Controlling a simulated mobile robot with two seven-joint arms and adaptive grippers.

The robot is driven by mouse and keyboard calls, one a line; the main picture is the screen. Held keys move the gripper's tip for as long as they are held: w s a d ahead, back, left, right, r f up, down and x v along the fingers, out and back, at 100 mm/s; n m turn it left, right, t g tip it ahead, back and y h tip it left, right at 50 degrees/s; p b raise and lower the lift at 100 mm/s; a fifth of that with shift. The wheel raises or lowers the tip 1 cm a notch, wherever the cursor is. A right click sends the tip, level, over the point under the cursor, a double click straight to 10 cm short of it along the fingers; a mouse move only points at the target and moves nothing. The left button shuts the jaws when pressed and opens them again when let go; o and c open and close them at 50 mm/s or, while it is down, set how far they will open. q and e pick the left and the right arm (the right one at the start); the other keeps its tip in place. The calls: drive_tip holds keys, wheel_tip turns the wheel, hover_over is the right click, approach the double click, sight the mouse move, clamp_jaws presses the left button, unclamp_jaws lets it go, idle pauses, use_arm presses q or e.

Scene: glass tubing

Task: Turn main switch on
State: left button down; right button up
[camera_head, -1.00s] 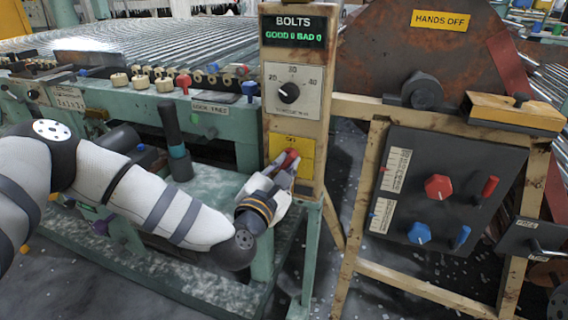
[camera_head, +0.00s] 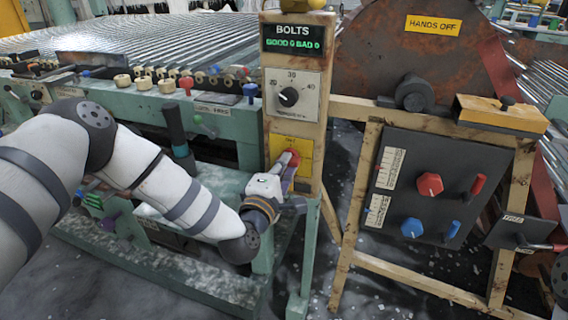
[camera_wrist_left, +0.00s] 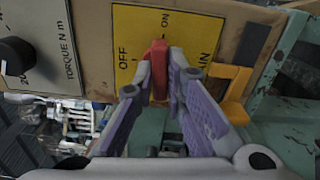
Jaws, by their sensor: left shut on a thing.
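The main switch has a red handle on a yellow plate (camera_head: 304,145) low on the front of the beige post. My left gripper (camera_head: 287,161) reaches it from below. In the left wrist view the red handle (camera_wrist_left: 157,68) sits between the two fingertips (camera_wrist_left: 161,72), and the gripper is shut on it. The plate shows OFF left of the handle, ON above it and part of MAIN to the right. My right gripper is not in view.
Above the switch are a torque dial (camera_head: 288,97) and a BOLTS display (camera_head: 291,38). A dark panel (camera_head: 398,198) with red and blue knobs stands to the right. A green machine frame (camera_head: 228,118) with small knobs lies to the left, near my left arm.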

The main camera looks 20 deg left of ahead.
use_arm(q)
drive_tip(key=shift+m, duration=0.6)
drive_tip(key=c, duration=1.6)
unclamp_jaws()
drive_tip(key=shift+c, duration=0.2)
drive_tip(key=s, duration=1.2)
drive_tip(key=shift+a, duration=0.25)
